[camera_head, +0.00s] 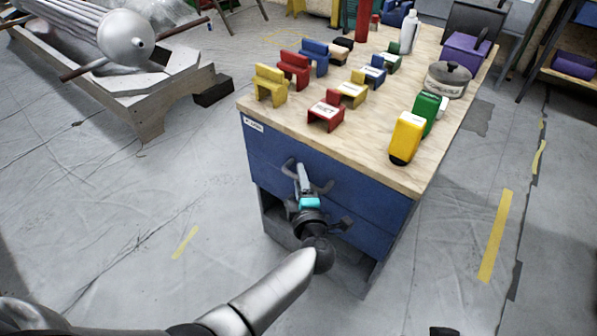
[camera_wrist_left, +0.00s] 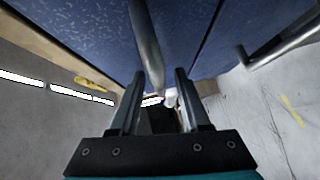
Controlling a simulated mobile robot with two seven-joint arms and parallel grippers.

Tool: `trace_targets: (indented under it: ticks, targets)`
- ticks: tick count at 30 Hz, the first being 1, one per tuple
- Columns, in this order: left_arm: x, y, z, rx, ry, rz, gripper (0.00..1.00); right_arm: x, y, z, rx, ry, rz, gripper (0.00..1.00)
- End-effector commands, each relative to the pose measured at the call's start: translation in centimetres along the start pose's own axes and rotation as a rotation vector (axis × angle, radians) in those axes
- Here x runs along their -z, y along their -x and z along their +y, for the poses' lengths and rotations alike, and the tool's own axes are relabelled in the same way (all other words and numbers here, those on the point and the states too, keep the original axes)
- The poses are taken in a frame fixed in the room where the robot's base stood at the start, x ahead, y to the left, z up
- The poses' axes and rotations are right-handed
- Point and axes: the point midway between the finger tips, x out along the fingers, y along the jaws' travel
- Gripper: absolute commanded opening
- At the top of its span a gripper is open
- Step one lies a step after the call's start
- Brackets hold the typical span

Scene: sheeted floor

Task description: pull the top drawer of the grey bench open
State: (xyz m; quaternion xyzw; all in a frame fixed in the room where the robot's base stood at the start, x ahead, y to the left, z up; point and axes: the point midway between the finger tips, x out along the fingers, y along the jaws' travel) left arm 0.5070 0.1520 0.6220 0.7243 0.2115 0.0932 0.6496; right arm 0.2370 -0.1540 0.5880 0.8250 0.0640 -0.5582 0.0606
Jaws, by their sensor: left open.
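The grey bench (camera_head: 376,277) has a pale wooden top and blue drawer fronts. Its top drawer (camera_head: 265,150) looks flush with the frame, with a dark curved bar handle (camera_head: 326,187) on its front. My left gripper (camera_head: 301,172) is at this handle and covers its middle. In the left wrist view the open fingers (camera_wrist_left: 159,76) stand on either side of the handle bar (camera_wrist_left: 147,42), which runs between them. I cannot tell whether either finger touches it. The lower drawer (camera_head: 374,238) has its own handle (camera_wrist_left: 285,42), beside my gripper.
A wooden cradle (camera_head: 150,100) with a metal cylinder stands at the left. The floor in front of the bench is clear.

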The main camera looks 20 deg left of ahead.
Motion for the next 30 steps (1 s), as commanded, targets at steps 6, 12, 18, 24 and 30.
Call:
trace_targets:
  ticks: [6, 12, 18, 24, 30]
  targets:
    - [0.0, -0.08, 0.02, -0.001, 0.0, 0.0, 0.47, 0.1, 0.24, 0.03, -0.001, 0.0, 0.004, 0.5]
    - [0.0, -0.08, 0.03, -0.001, 0.001, 0.0, 0.38, 0.1, 0.24, 0.03, -0.001, 0.0, 0.004, 0.5]
    - [0.01, -0.08, 0.03, -0.001, 0.001, 0.0, 0.15, 0.11, 0.24, 0.04, -0.001, -0.001, 0.004, 0.5]
    - [0.0, -0.08, 0.02, -0.001, 0.001, 0.0, 0.0, 0.1, 0.23, 0.04, -0.001, -0.001, 0.004, 0.5]
    - [0.0, -0.08, 0.02, -0.001, 0.001, 0.0, 0.0, 0.09, 0.22, 0.03, -0.001, -0.001, 0.004, 0.5]
